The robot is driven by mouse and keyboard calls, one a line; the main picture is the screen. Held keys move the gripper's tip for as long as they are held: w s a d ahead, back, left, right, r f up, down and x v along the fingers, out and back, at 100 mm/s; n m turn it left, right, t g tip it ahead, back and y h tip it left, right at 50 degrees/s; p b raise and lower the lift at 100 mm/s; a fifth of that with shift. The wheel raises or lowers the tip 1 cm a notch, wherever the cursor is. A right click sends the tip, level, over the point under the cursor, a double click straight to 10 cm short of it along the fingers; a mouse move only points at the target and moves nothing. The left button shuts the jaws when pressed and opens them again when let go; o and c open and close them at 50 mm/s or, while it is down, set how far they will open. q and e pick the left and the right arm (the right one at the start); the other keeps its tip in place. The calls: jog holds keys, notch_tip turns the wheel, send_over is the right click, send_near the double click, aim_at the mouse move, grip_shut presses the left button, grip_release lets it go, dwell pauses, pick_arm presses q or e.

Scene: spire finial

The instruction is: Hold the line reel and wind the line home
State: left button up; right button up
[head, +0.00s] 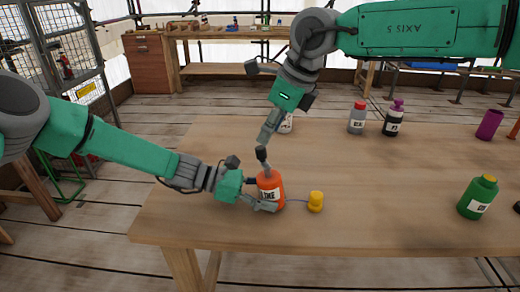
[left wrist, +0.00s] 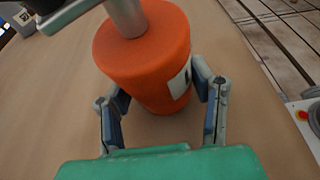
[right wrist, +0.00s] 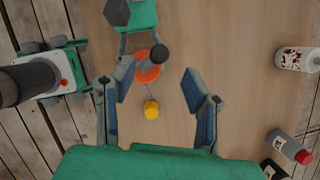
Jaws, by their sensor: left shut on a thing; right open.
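The orange line reel (head: 265,187) stands upright on the wooden table, with a pale label on its side. A grey shaft and crank arm with a black knob (right wrist: 158,54) rise from its top. My left gripper (head: 262,199) is shut on the reel, and its fingers flank the reel low down in the left wrist view (left wrist: 158,95). A thin line runs from the reel to a yellow weight-like piece (head: 316,202) on the table to its right. My right gripper (head: 267,135) is open and empty, above the crank; the right wrist view shows its fingers (right wrist: 160,80) spread wide.
A green bottle (head: 478,197) stands at the table's right. A grey bottle with a red cap (head: 357,118), a dark bottle with a purple cap (head: 393,119) and a purple cup (head: 489,125) stand farther back. A white bottle (head: 286,124) is partly hidden behind my right gripper.

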aim_at(261, 147)
jog(key=x, duration=0.6)
jog(key=shift+w+a+f, duration=0.1)
jog(key=shift+a+f, duration=0.05)
jog(key=shift+f, duration=0.05)
grip_shut()
